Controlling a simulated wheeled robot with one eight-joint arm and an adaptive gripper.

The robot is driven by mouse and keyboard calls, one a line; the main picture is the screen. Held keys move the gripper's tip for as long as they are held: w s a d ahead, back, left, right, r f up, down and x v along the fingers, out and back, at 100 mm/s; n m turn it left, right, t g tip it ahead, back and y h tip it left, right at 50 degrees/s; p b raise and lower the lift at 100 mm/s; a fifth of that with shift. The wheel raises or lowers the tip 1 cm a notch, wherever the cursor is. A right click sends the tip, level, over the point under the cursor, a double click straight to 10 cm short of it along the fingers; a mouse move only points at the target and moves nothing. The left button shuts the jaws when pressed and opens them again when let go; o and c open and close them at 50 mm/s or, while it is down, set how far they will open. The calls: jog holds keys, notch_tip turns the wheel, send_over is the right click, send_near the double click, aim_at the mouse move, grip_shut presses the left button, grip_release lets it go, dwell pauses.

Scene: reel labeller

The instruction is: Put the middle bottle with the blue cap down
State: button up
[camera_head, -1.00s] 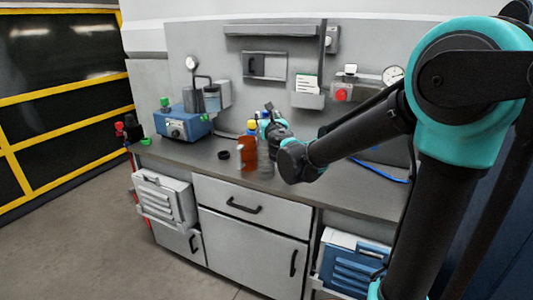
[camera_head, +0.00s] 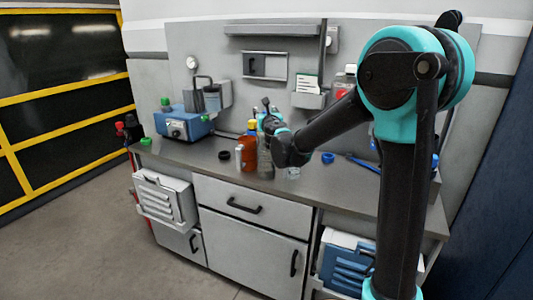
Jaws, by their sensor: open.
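Bottles stand close together on the grey bench.
A blue lab device (camera_head: 184,122) stands at the back left of the bench. A black ring (camera_head: 224,155) lies left of the bottles. A loose blue cap-like piece (camera_head: 328,158) lies to their right. The bench front (camera_head: 320,190) is clear.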

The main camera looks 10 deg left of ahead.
jog(key=shift+c, duration=0.4)
grip_shut()
jog(key=shift+r, duration=0.15)
